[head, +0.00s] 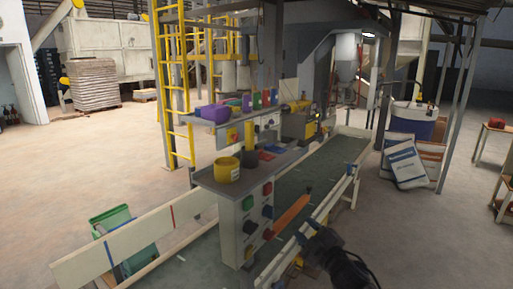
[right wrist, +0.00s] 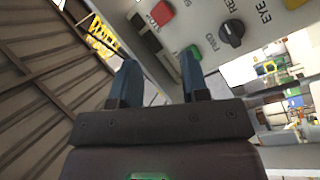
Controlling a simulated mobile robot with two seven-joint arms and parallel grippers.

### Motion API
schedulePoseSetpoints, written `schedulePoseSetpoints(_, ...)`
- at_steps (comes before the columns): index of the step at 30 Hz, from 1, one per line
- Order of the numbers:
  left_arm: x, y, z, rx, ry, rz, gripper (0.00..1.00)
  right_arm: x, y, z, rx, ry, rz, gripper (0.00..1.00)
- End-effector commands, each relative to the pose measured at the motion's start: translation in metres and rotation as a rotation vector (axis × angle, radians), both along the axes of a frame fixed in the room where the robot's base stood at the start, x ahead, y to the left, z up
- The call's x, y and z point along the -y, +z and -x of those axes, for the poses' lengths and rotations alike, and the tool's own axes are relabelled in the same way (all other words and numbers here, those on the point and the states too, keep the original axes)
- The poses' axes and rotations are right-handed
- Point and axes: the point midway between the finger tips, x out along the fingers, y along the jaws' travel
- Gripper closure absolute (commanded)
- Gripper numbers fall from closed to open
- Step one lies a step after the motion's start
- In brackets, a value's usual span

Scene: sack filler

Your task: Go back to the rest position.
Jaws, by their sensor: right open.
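My right gripper (head: 314,240) is in the lower middle of the head view, beside the conveyor's near side rail. In the right wrist view my right gripper (right wrist: 158,78) has its two dark blue fingers spread apart with nothing between them. Beyond the fingers is the grey control panel (right wrist: 205,22), with a red button (right wrist: 162,13), a black knob (right wrist: 232,32) and a green button. The same control panel (head: 229,226) stands left of my right gripper in the head view, apart from it. My left gripper is not in view.
The conveyor belt (head: 345,152) runs away between low side walls. An orange bar (head: 290,216) is beside the panel. A yellow cup (head: 227,170) sits on the panel's top. A green crate (head: 111,219) is at lower left. Open floor (head: 60,165) lies left.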

Motion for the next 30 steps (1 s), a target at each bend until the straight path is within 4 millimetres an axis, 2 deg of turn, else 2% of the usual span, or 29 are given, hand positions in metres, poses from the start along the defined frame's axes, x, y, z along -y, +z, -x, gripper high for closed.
schedulePoseSetpoints(8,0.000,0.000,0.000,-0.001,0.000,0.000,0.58,0.040,-0.060,0.068,-0.285,-0.162,-0.302,0.58)
schedulePoseSetpoints(15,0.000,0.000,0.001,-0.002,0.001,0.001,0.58,0.078,-0.117,0.144,-0.506,-0.304,-0.512,0.58)
schedulePoseSetpoints(24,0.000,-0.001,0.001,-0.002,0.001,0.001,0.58,0.121,-0.180,0.254,-0.689,-0.483,-0.668,0.58)
schedulePoseSetpoints(30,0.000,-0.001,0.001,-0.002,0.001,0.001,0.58,0.138,-0.219,0.317,-0.784,-0.588,-0.685,0.58)
